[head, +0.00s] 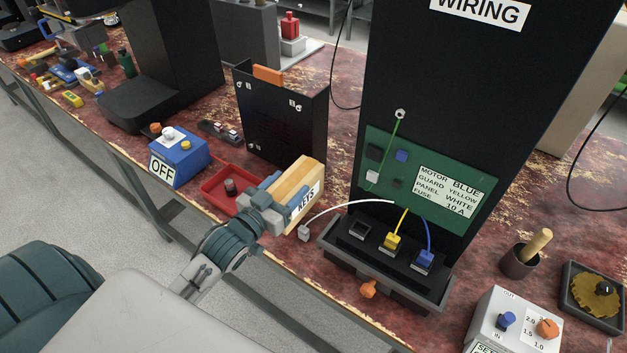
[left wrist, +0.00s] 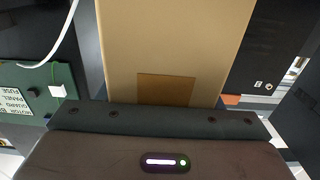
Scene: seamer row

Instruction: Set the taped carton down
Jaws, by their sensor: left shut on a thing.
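The carton (head: 297,183) is a tan box with a white label that looks like "KEYS" on the side facing me. My left gripper (head: 274,198) is shut on its left end, beside the red tray and left of the wiring panel. In the left wrist view the carton (left wrist: 172,42) runs away from the jaws, with a darker brown patch near them. The carton's underside is hidden, so I cannot tell whether it touches the bench. My right gripper is not in view.
A red tray (head: 213,198) holding a dark knob and a blue OFF box (head: 178,158) are to the left. A black panel (head: 275,120) stands behind the carton. The wiring board (head: 425,180), with a loose white cable, is to the right. The bench (head: 335,270) edge is close in front.

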